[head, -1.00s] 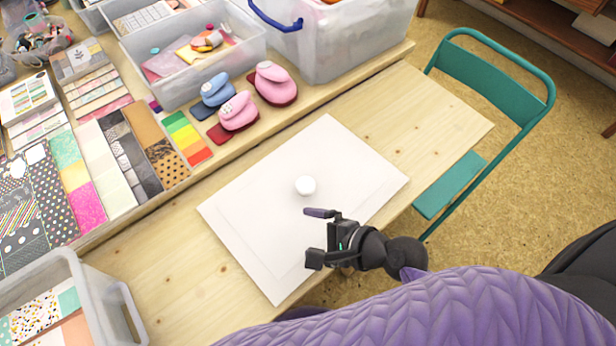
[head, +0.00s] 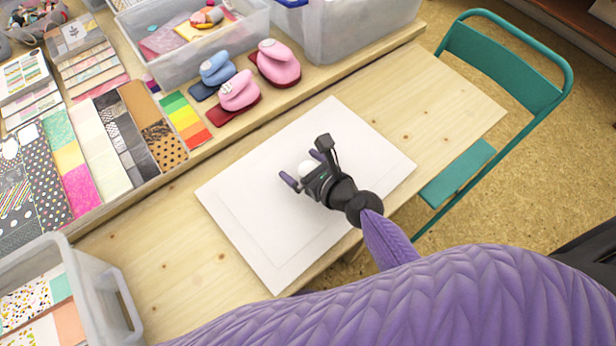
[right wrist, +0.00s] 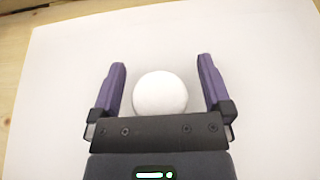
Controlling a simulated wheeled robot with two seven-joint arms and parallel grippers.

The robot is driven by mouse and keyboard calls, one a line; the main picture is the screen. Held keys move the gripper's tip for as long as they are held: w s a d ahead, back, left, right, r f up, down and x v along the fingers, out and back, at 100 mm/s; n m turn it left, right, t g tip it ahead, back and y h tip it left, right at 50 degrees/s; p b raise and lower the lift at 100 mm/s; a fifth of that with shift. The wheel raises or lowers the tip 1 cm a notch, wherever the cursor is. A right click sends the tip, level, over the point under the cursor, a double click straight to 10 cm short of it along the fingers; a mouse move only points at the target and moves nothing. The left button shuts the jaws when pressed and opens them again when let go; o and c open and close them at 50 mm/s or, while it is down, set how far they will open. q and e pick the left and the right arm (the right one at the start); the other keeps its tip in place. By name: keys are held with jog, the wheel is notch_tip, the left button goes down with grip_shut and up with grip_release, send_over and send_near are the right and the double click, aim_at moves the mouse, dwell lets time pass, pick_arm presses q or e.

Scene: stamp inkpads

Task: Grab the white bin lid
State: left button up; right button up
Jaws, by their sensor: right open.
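A small round white thing, seemingly the white lid (head: 307,168), lies on the white sheet (head: 240,222) on the table. In the head view my right gripper (head: 304,168) is over the sheet and partly hides the lid. In the right wrist view the round white lid (right wrist: 160,93) sits between the two spread purple fingers of my right gripper (right wrist: 161,80), with a gap on each side. The right gripper is open and holds nothing. My left gripper is not in view.
Pink and blue punches (head: 277,64) stand on the raised shelf behind the sheet. Clear plastic bins (head: 190,45) stand at the back, and another bin (head: 120,300) is at the lower left. A teal chair (head: 515,75) is at the right. Bare table lies around the sheet.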

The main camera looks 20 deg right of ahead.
jog(key=shift+c, duration=1)
grip_shut()
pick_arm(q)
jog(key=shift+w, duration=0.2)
